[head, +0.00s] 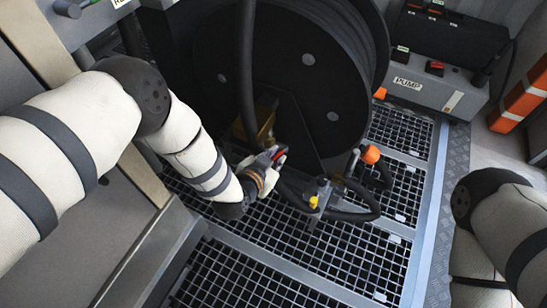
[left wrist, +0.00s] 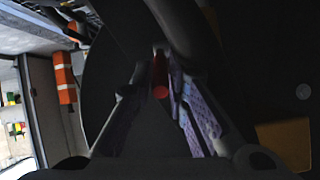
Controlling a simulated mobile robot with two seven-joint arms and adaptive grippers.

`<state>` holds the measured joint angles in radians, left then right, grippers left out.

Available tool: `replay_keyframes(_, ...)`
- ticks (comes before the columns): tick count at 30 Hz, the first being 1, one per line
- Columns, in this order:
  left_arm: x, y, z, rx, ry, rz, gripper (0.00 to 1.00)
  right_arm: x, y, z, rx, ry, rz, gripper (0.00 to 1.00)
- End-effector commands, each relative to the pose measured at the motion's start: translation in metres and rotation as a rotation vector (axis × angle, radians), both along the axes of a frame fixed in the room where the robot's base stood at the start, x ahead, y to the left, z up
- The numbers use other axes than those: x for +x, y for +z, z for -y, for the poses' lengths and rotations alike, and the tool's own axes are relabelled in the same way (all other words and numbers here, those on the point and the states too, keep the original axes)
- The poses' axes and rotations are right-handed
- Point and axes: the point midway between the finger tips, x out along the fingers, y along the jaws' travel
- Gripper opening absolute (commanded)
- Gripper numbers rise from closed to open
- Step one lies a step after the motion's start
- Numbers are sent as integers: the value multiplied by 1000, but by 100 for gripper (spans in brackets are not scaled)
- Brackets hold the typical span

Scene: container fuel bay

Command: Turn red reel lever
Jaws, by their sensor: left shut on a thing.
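The red reel lever (head: 280,156) is a small red handle low on the front of the large black hose reel (head: 290,75). My left gripper (head: 273,158) reaches it from the left and covers part of it. In the left wrist view the red lever (left wrist: 160,77) stands between the two fingers of my left gripper (left wrist: 162,85), which is shut on it. The lever's base is hidden behind the gripper and in shadow. My right arm shows at the lower right, but its gripper is out of the picture.
A black hose hangs in front of the reel. A valve fitting with a yellow cap (head: 313,202) and an orange knob (head: 370,154) stand close to the right. A grey pump box (head: 435,85) is at the upper right. Metal grating (head: 260,255) covers the floor.

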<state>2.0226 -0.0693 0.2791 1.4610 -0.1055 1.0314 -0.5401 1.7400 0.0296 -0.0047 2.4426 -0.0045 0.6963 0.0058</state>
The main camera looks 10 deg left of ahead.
Motion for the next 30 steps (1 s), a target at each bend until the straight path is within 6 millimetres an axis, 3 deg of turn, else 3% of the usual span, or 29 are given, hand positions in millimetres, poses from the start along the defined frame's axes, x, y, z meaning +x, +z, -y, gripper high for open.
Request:
replay_keyframes(20,4,5,0,24,2,-66,0,2,7,0,0,1,9,40)
replay_keyframes(21,4,5,0,24,2,-66,17,2,7,0,0,1,9,40)
replay_keyframes(24,4,5,0,24,2,-66,36,2,7,0,0,1,9,40)
replay_keyframes(30,4,5,0,24,2,-66,36,2,7,0,0,1,9,40)
